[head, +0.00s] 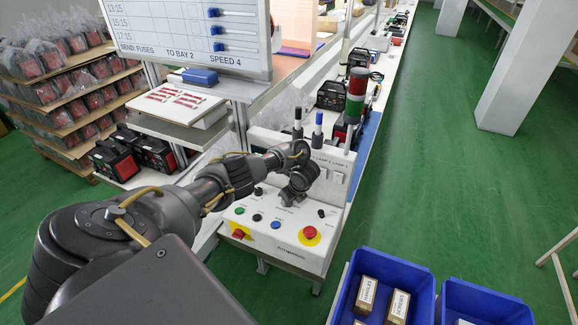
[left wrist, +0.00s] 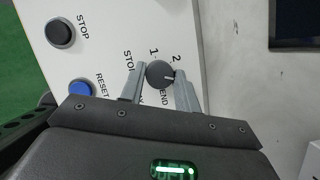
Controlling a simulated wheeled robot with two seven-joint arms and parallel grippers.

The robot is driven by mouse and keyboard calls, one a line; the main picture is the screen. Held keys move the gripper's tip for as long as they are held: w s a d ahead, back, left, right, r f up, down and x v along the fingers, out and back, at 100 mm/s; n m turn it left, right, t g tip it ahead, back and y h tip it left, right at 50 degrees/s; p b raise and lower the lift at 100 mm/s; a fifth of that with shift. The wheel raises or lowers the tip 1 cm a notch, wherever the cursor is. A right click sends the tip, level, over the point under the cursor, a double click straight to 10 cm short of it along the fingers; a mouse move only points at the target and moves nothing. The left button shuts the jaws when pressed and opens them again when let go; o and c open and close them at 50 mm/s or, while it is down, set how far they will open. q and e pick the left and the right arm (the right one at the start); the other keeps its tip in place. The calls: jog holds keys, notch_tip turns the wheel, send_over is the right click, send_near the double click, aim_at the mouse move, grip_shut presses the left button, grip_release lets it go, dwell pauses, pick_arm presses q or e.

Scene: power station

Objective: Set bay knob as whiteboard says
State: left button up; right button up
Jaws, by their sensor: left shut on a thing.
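The whiteboard (head: 190,28) at the top left reads "SEND FUSES TO BAY 2 SPEED 4" along its bottom line. The white control box (head: 275,235) stands below it. My left gripper (head: 293,197) reaches down onto the box's panel and hides the knob in the head view. In the left wrist view, the dark round knob (left wrist: 159,73) sits between the two grey fingers, which are shut on it. Labels "1" and "2" are printed beside it, and part of "SEND" below. A short white mark on the knob points right, towards one finger. My right gripper is not in view.
The panel also carries a red emergency button (head: 310,232), a blue RESET button (left wrist: 80,91) and a black STOP button (left wrist: 61,33). A red-green signal tower (head: 356,95) stands behind the box. Blue bins (head: 420,275) sit at the lower right. Open green floor lies to the right.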

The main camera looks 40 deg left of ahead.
pick_arm(q)
jog(key=shift+w+n+g, duration=0.1)
jog(key=shift+n+g, duration=0.3)
jog(key=shift+n, duration=0.8)
jog(key=o, duration=1)
jog(key=shift+c, duration=0.2)
